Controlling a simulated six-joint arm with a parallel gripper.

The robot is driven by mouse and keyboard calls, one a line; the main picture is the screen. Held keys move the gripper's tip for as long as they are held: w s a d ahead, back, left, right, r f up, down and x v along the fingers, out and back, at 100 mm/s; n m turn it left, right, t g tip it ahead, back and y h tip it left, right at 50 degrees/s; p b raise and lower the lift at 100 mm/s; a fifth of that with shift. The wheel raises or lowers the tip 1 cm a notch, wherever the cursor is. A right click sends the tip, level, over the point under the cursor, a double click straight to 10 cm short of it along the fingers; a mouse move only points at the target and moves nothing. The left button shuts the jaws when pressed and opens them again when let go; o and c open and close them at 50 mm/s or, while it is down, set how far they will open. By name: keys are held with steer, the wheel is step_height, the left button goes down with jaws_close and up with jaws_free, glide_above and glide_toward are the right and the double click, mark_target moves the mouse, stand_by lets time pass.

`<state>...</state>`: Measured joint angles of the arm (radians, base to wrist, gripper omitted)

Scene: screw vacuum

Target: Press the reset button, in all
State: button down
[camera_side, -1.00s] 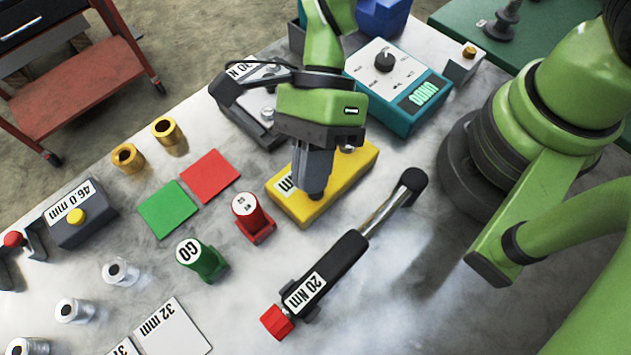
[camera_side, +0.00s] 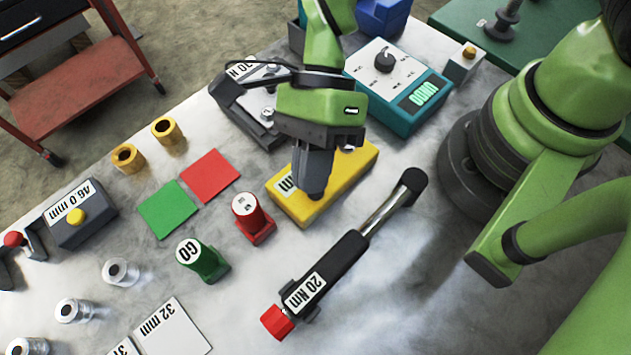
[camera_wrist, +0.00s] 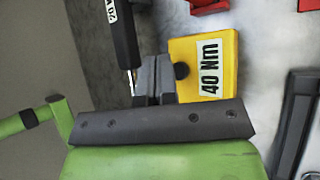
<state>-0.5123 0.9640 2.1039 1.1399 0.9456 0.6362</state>
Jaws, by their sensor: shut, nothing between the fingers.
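No button that I can read as "reset" shows. My gripper (camera_side: 315,192) is shut and empty, pointing down at the near end of the yellow 40 Nm box (camera_side: 350,165). In the wrist view my gripper (camera_wrist: 157,62) is beside a round black knob (camera_wrist: 181,71) at the edge of the yellow box (camera_wrist: 225,50). I cannot tell whether they touch. A yellow button (camera_side: 75,216) sits on the grey 46.0 mm box (camera_side: 70,235) at the left. A small grey box (camera_side: 462,68) at the upper right has a brass-coloured button (camera_side: 469,53) on top.
A black 20 Nm wrench (camera_side: 335,265) lies just in front of the yellow box. A red piece (camera_side: 250,215) and a green GO piece (camera_side: 205,262) stand to its left. A teal meter (camera_side: 405,115) and a grey device (camera_side: 240,120) stand behind.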

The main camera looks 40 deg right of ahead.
steer(key=shift+f, duration=0.15)
stand_by(0.4)
steer(key=shift+f, duration=0.25)
steer(key=shift+f, duration=0.4)
stand_by(0.6)
steer(key=shift+r, duration=0.85)
steer(key=shift+r, duration=2.5)
